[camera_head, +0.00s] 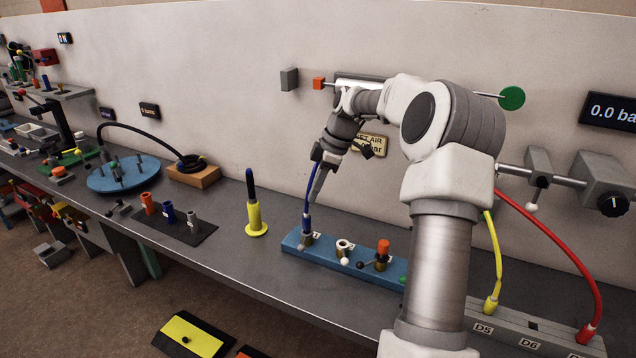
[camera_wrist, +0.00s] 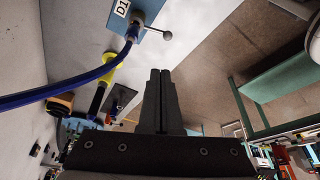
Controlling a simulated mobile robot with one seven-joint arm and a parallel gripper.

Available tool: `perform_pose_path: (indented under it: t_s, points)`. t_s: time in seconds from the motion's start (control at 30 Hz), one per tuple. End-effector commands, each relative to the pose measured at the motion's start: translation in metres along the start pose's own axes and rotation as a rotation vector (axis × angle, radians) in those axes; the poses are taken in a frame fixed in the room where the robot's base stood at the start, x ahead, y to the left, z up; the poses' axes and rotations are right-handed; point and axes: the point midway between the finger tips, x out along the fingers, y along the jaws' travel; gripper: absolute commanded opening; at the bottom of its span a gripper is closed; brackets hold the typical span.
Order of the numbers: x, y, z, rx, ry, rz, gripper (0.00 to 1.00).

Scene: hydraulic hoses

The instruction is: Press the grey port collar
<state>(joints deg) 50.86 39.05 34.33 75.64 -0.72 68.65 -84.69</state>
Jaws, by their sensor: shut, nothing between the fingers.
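My gripper (camera_head: 312,198) points down above the left end of the blue block (camera_head: 291,241). In the wrist view its two fingers (camera_wrist: 160,72) are together with nothing between them. A blue hose with a blue plug (camera_head: 306,223) stands in the leftmost port of the block. The grey port collar (camera_head: 307,239) appears to sit around the base of this plug. In the wrist view the grey collar (camera_wrist: 138,20) is beside the D1 label, with a ball-ended lever next to it. The fingertips are apart from the collar in the wrist view.
The block also carries a pale open port (camera_head: 344,246) and a port with an orange plug (camera_head: 383,247). A yellow stand (camera_head: 255,216) with a dark blue rod is to the left. A black mat (camera_head: 176,233) holds several fittings. Bare bench lies between.

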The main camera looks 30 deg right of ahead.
Motion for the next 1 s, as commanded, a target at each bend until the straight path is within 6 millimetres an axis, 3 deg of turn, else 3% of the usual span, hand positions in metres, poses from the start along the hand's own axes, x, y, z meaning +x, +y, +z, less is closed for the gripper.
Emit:
perform_pose_path:
  t_s: [0.2,0.8,1.0]
  points:
    - [-0.022,0.000,0.000,-0.001,-0.001,0.000,0.00]
    - [-0.024,0.000,-0.001,-0.001,-0.002,0.000,0.00]
    - [-0.028,-0.015,-0.027,0.004,-0.061,0.017,0.00]
